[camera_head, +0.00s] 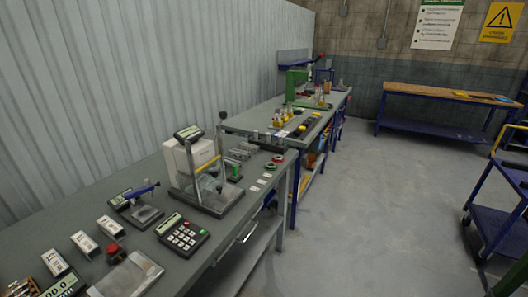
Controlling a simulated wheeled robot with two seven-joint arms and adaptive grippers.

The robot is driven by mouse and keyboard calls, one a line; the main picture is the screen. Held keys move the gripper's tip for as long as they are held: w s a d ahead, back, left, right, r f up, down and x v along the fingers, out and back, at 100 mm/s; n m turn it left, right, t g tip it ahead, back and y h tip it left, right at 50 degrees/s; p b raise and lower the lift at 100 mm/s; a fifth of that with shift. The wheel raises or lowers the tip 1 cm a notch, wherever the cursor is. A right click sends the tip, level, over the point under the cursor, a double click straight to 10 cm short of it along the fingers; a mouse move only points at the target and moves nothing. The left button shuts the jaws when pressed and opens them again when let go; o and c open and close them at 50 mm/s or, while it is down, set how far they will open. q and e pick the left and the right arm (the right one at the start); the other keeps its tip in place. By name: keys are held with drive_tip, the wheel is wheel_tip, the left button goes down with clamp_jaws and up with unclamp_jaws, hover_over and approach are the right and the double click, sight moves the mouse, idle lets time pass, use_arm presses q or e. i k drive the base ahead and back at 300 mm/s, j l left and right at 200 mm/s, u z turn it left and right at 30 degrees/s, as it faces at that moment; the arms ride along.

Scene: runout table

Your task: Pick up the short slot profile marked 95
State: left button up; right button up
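Several short grey metal profiles (240,153) lie side by side on the grey runout table (210,262), behind the white machine with two posts. They are small and far off, and no marking such as 95 can be read on them, so I cannot tell which is the one named. Small white labels (256,188) lie on the table near its front edge, close to the profiles. Neither of my grippers shows in the head view.
The white machine (203,158) on a dark base partly blocks the view of the table behind it. A keypad (182,234) and a silver plate (127,275) sit nearer. A second bench (237,122) continues beyond. A blue trolley (495,207) stands right. The floor (370,210) between is clear.

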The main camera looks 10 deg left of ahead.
sight(236, 153)
drive_tip(key=i+l+z, duration=0.25)
drive_tip(key=i, duration=0.15)
drive_tip(key=i+z, duration=0.25)
drive_tip(key=i, duration=0.9)
drive_tip(key=i+l+u, duration=0.1)
drive_tip(key=i+u, duration=0.2)
drive_tip(key=i+l+u, duration=0.15)
drive_tip(key=i+u, duration=0.2)
drive_tip(key=i+l+u, duration=0.2)
drive_tip(key=u, duration=0.25)
drive_tip(key=i+l+u, duration=0.55)
drive_tip(key=l+u, duration=0.15)
drive_tip(key=u, duration=0.15)
drive_tip(key=i+l+u, duration=0.1)
drive_tip(key=l+u, duration=0.35)
drive_tip(key=i+l+u, duration=0.1)
drive_tip(key=l+u, duration=0.35)
